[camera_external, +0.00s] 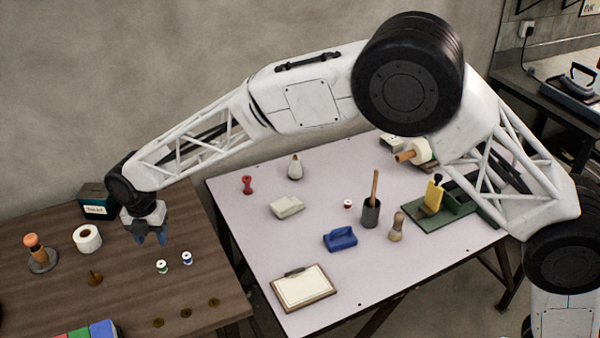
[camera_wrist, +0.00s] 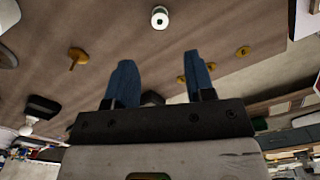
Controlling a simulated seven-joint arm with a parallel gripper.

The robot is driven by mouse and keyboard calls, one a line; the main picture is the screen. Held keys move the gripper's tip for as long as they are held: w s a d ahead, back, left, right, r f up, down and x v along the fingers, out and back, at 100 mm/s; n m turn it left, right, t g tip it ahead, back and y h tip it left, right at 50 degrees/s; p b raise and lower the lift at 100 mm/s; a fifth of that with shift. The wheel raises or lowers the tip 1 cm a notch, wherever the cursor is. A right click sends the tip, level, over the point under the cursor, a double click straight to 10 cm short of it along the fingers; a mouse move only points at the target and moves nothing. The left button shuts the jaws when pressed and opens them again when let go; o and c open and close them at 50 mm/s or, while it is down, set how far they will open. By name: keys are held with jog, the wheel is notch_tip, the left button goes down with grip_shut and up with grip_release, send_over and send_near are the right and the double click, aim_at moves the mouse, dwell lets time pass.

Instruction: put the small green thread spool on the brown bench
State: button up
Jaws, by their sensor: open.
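The small green thread spool (camera_external: 162,267) stands upright on the brown bench (camera_external: 205,285), just left of a blue-banded spool (camera_external: 187,258). My gripper (camera_external: 150,240) is above the bench, up and slightly left of the green spool in the outside view. Its blue fingers point down. In the wrist view my gripper (camera_wrist: 160,82) is open, with nothing held between the fingers. One white-topped spool (camera_wrist: 160,17) shows beyond the fingertips there; its thread colour is hard to tell.
On the bench are a white roll (camera_external: 87,238), a dark green box (camera_external: 97,203), an orange-handled tool (camera_external: 36,252), a brown knob (camera_external: 95,278) and flat brass discs (camera_external: 185,313). The pale table (camera_external: 250,222) to the right holds a red spool (camera_external: 348,204) and a clipboard (camera_external: 303,287).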

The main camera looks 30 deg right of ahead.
jog(key=shift+r, duration=0.75)
dwell(0.4)
jog(key=s+d+r+m, duration=0.2)
jog(key=d+r+m, duration=0.2)
jog(key=d+r, duration=0.55)
jog(key=s+d+r+m+t, duration=0.1)
jog(key=s+d+r+m, duration=0.3)
jog(key=d, duration=1.1)
jog(key=s+d+r+m, duration=0.1)
jog(key=d+r+m, duration=0.45)
jog(key=d, duration=0.65)
jog(key=s+d+r+m, duration=0.2)
jog(key=s+d+m, duration=0.2)
jog(key=s+d, duration=0.35)
jog(key=s+d+r+m, duration=0.2)
jog(key=s+d+m, duration=0.3)
jog(key=d, duration=0.4)
jog(key=s+d+f+m, duration=0.2)
jog(key=s+d+m, duration=0.2)
jog(key=s, duration=0.6)
jog(key=s+d+f+m+t, duration=0.1)
jog(key=s+d+m, duration=0.3)
jog(key=s, duration=0.6)
jog(key=shift+d+f+t, duration=0.3)
jog(key=shift+d+f, duration=0.25)
jog(key=shift+d, duration=0.7)
